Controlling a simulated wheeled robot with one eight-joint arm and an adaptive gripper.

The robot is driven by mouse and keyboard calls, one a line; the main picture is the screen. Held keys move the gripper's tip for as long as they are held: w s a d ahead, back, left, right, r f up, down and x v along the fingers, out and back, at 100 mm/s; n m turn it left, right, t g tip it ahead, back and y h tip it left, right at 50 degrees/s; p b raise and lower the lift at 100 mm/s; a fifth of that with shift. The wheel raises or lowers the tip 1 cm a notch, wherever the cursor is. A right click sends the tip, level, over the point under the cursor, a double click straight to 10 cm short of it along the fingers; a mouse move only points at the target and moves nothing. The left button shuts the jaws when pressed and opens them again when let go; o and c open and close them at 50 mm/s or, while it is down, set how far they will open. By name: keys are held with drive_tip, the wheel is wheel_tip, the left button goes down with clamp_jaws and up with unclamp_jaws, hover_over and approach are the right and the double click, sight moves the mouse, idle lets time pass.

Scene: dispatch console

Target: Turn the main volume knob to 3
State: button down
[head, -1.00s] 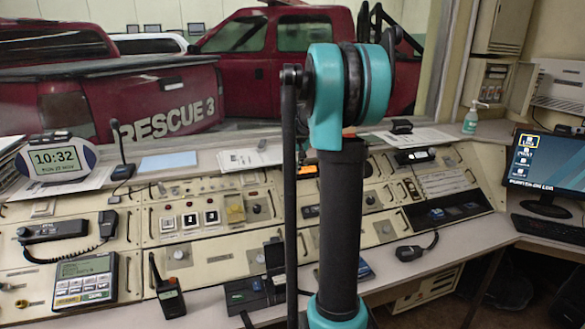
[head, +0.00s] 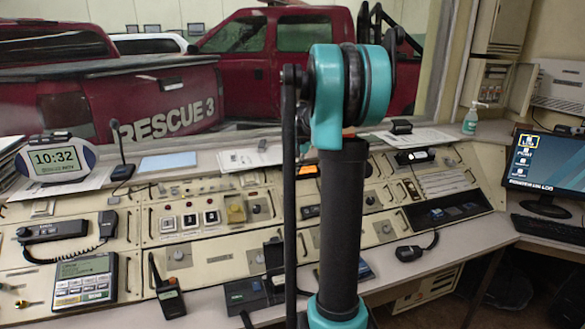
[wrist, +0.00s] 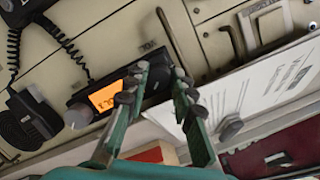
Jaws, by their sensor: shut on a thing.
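In the wrist view a dark radio unit with a lit orange display (wrist: 105,96) is set in the cream console. A grey round knob (wrist: 76,118) shows at the display's left end. My gripper (wrist: 163,84) has its two fingers on either side of the unit's face, right of the display. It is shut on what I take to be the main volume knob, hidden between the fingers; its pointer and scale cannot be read. In the head view the orange display (head: 306,170) shows beside my arm, and my gripper is hidden behind the arm.
A coiled-cord handset (wrist: 30,118) lies at left. In the head view a handheld radio (head: 168,290) stands on the front desk.

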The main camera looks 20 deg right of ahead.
drive_tip(key=c, duration=1.3)
unclamp_jaws()
drive_tip(key=v, duration=1.2)
